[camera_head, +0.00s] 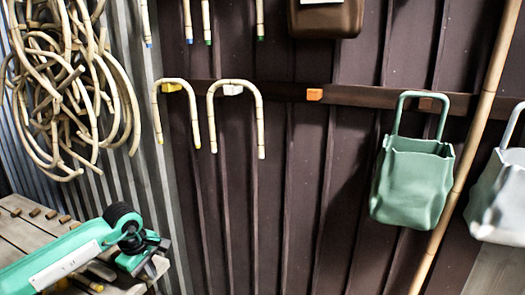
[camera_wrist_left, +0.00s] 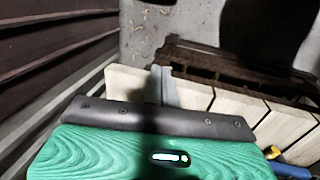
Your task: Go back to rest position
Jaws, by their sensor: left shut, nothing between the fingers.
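My left arm comes in at the lower left of the head view, and its gripper (camera_head: 156,266) is over the edge of the slatted wooden table (camera_head: 18,228). In the left wrist view the grey fingers (camera_wrist_left: 163,86) are together, with nothing held between them, above pale wooden slats (camera_wrist_left: 195,95). Two bent rattan canes hang on the wall: one (camera_head: 190,84) at a yellow peg and one (camera_head: 251,87) at a white peg, both apart from the gripper. My right gripper is in neither view.
A coil of rattan (camera_head: 75,85) hangs at the upper left. A green bag (camera_head: 412,185) and a pale bag (camera_head: 500,195) hang at the right, with a long pole (camera_head: 470,145) between them. An orange peg (camera_head: 314,95) is empty. The middle wall is clear below.

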